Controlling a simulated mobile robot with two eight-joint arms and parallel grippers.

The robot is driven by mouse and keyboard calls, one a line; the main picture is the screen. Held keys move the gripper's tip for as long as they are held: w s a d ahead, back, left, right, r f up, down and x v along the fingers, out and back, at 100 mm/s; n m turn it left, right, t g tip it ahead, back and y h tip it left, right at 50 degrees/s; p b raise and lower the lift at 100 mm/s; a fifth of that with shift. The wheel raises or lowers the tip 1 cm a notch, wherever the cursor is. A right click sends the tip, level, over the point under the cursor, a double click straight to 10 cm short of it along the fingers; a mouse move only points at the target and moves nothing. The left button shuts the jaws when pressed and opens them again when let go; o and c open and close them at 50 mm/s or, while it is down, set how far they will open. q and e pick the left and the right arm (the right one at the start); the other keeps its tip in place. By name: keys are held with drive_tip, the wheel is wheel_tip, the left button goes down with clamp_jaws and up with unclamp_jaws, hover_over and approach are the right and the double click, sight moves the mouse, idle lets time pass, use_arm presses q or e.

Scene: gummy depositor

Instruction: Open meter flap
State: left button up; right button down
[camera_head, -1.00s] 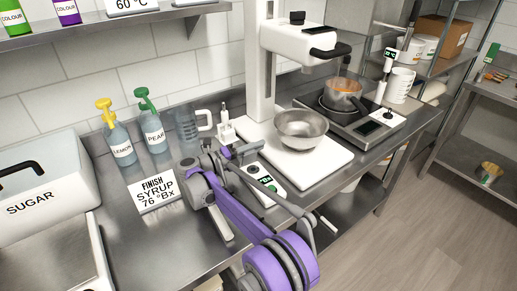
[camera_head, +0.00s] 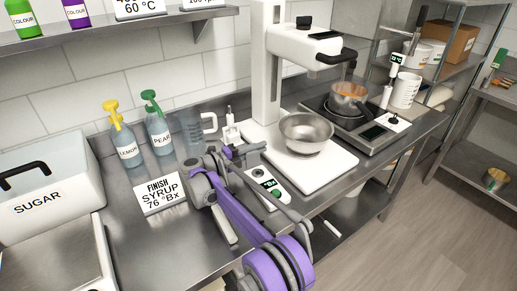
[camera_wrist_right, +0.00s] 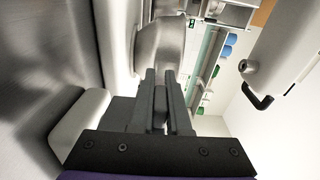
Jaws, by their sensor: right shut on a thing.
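The meter (camera_head: 284,194) is a small white device with a lit green readout, lying on the steel counter just in front of the scale plate. My right gripper (camera_head: 244,150) is at its back left end, with my purple arm reaching in from the bottom. In the right wrist view its two dark fingers (camera_wrist_right: 160,84) are close together with a small dark piece between them. This appears to be the meter's flap, though the fingers mostly hide it. A pale rounded body, likely the meter (camera_wrist_right: 82,125), lies beside the fingers. My left gripper is not in view.
A steel bowl (camera_head: 306,133) stands on the white plate (camera_head: 325,172) of the depositor stand (camera_head: 299,44). Lemon (camera_head: 124,148) and pear (camera_head: 159,136) bottles, a clear jug (camera_head: 190,138) and a syrup sign (camera_head: 160,194) stand to the left. A hot plate (camera_head: 373,134) with a pot is right.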

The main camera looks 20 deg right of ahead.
drive_tip(key=c, duration=0.9)
unclamp_jaws()
wheel_tip(320, 180, up, 10)
drive_tip(key=shift+r+p, duration=0.1)
drive_tip(key=shift+p, duration=0.35)
